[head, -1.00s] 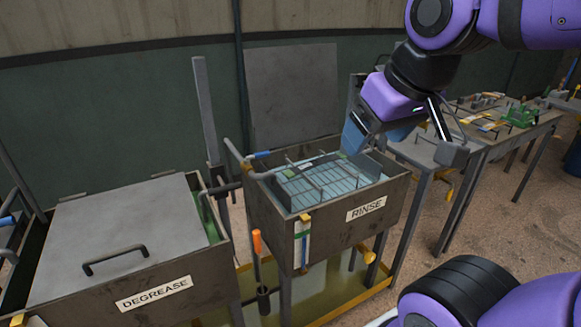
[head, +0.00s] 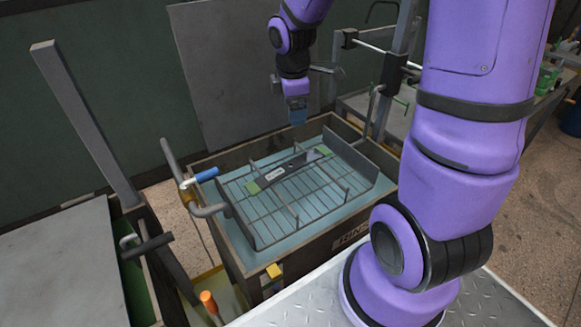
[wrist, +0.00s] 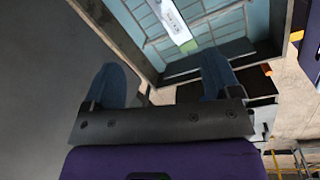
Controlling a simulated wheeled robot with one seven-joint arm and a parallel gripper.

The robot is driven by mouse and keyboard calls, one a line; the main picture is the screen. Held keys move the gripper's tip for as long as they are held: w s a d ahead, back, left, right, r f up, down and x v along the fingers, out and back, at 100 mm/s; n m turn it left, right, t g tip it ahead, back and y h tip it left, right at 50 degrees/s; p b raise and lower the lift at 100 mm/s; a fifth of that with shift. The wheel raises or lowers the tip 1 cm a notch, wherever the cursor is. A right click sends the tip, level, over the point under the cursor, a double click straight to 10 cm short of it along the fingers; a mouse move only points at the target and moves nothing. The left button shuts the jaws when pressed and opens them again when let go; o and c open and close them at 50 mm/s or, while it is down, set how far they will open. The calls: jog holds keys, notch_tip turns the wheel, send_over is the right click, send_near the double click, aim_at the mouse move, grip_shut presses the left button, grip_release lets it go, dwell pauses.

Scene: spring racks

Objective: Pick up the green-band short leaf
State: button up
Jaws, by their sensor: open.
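The green-band short leaf (head: 290,168) is a dark flat bar with a green band near each end and a pale label. It lies across the wire rack (head: 268,215) in the open rinse tank, over blue liquid. In the wrist view, part of the leaf (wrist: 174,22) shows at the top, with its label and one green band. My gripper (head: 297,108) is above the tank's far edge, behind and apart from the leaf. In the wrist view, my gripper (wrist: 165,85) has its two blue fingers spread with nothing between them.
The rinse tank (head: 228,258) has raised walls, and its lid (head: 240,75) stands upright behind it. A blue-handled bar (head: 205,175) is at the tank's left. The degrease tank lid (head: 60,265) is at lower left. Posts and a clamp frame (head: 392,75) stand at right.

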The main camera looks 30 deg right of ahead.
aim_at(290, 165)
jog(key=shift+w+d+f+n+g+y, duration=0.2)
jog(key=shift+w+f+n, duration=0.5)
jog(key=shift+f, duration=2.95)
jog(key=shift+w+d+f+n+g+y, duration=0.25)
jog(key=shift+f+n, duration=0.7)
jog(key=shift+f, duration=2.75)
jog(key=shift+w+d+f+n+g+y, duration=0.2)
jog(key=shift+w+f+n, duration=0.55)
jog(key=shift+f, duration=2.9)
jog(key=shift+s, duration=0.15)
jog(key=c, duration=1.2)
jog(key=shift+c, duration=0.4)
jog(key=shift+r, duration=0.15)
